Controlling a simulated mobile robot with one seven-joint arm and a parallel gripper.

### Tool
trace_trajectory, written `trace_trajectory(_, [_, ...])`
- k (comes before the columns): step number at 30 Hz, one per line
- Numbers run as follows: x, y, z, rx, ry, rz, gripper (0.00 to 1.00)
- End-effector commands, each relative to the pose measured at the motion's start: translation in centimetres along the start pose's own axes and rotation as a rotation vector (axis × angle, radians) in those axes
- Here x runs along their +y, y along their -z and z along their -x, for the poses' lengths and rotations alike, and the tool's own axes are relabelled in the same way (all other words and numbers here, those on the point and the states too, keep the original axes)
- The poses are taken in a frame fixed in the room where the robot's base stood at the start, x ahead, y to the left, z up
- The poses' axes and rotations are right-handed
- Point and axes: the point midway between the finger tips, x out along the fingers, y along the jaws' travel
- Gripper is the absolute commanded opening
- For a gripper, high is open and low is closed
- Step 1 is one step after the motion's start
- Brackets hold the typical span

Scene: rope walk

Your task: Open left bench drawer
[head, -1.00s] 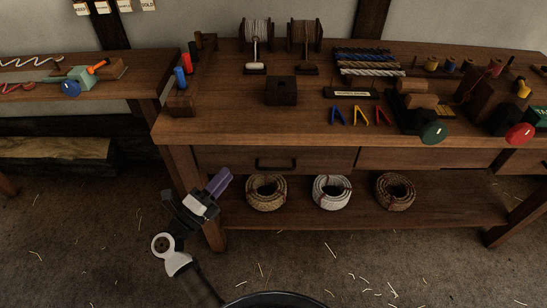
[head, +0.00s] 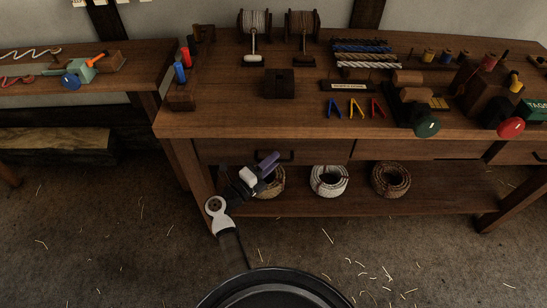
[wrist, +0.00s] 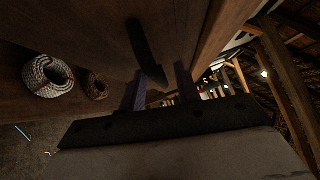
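The left bench drawer (head: 225,151) is the wooden front under the bench top at left. It looks flush with the bench front. Its dark bar handle (head: 287,155) is partly hidden behind my gripper in the head view. My gripper (head: 268,163), with purple fingers, is just in front of the drawer at the handle. In the wrist view the handle (wrist: 147,50) runs toward the gap between the two fingers of my gripper (wrist: 161,75). The fingers are apart, and the handle's near end shows between or just beyond them. I cannot tell if they touch it.
Rope coils, including a white one (head: 328,180) and a brown one (head: 391,179), lie on the lower shelf (head: 420,202). A second drawer (head: 395,149) is to the right. Tools and spools stand on the bench top (head: 220,118). The floor in front is clear but for straw.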

Motion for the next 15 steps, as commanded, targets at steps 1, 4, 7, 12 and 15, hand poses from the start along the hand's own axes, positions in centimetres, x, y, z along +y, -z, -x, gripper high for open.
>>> trace_trajectory(1, [-0.07,0.0,-0.45,0.0,0.0,0.001,0.32])
trace_trajectory(4, [-0.02,0.0,-0.89,0.0,-0.001,0.0,0.32])
trace_trajectory(7, [0.02,-0.01,-1.04,-0.001,-0.001,0.0,0.32])
trace_trajectory(12, [0.03,-0.01,-1.04,-0.001,-0.001,0.0,0.32])
trace_trajectory(15, [0.03,-0.01,-1.03,-0.001,0.0,0.0,0.22])
